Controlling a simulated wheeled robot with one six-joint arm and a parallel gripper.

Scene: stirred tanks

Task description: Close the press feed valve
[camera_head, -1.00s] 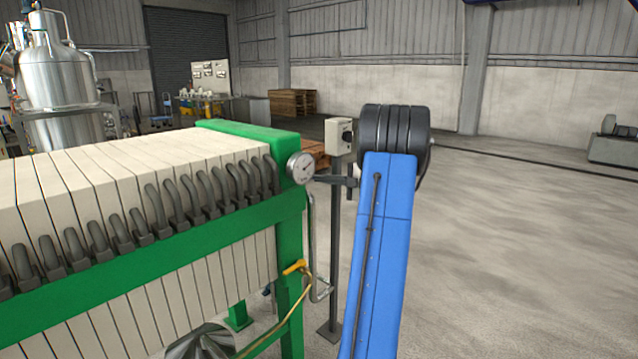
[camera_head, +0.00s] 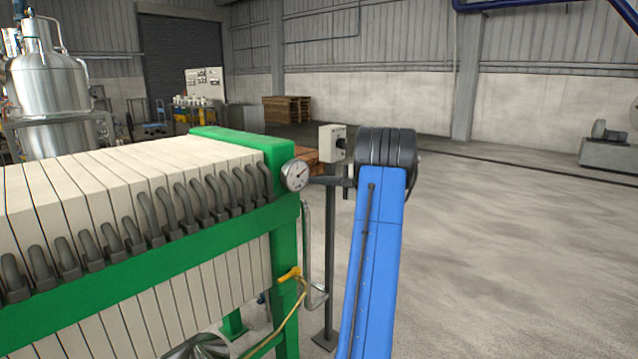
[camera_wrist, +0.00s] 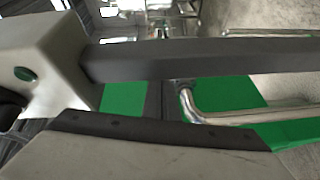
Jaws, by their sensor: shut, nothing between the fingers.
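A small yellow handle (camera_head: 289,274) sits low on the green end frame of the filter press (camera_head: 285,225), above a thin yellowish line. I cannot tell for certain that it is the press feed valve. The wrist view shows green frame (camera_wrist: 225,93) and a bent shiny pipe (camera_wrist: 215,116), but no yellow handle.
A pale switch box (camera_head: 332,143) on a grey post (camera_head: 329,250) stands close behind my gripper. Hoses line the pale press plates (camera_head: 100,190). A pallet stack (camera_head: 287,110) is far back. The floor (camera_head: 520,240) on the right is clear.

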